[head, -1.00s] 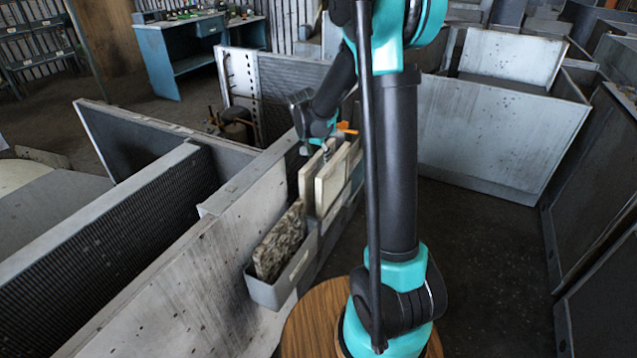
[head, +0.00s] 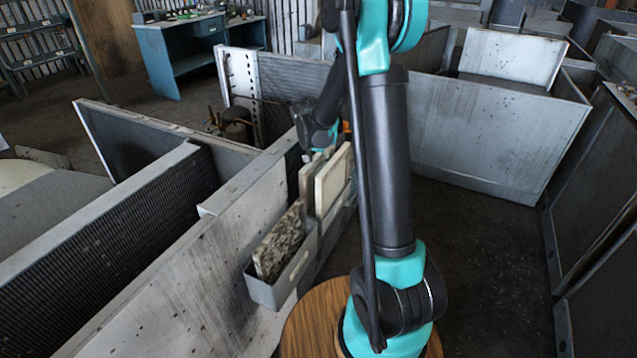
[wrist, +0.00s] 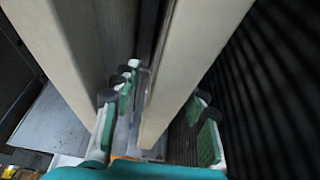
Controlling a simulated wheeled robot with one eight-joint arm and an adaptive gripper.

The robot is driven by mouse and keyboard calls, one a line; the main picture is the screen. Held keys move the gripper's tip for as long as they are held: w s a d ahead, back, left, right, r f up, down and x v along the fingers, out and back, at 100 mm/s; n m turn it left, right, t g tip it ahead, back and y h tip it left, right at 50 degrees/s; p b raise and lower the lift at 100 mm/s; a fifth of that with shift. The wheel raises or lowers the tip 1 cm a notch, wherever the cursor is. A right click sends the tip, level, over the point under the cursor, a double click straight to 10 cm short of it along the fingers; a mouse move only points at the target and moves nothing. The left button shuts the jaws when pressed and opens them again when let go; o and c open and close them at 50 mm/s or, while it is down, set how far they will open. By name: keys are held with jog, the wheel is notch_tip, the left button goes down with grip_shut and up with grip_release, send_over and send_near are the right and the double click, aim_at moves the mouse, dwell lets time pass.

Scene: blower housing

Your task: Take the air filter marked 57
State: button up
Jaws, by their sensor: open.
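Two pale, flat air filters stand upright behind the front bin, a narrower one (head: 309,180) at left and a wider one (head: 333,182) at right. A speckled, dirty filter (head: 279,243) leans in the front bin. No number 57 is readable on any of them. My gripper (wrist: 160,112) is open, with its green-padded fingers on both sides of one pale filter (wrist: 192,65) in the wrist view. Gaps show beside that filter. A second pale panel (wrist: 68,50) stands left of the fingers. In the head view the fingertips are mostly hidden behind the filters and my arm.
The grey bin (head: 268,293) hangs along a stained metal housing wall (head: 190,290). A dark ribbed surface (wrist: 275,90) lies close to the right of my fingers. Large metal housings (head: 495,135) stand at right; dark floor (head: 480,240) lies open before them.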

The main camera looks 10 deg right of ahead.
jog(key=shift+c, duration=0.6)
grip_shut()
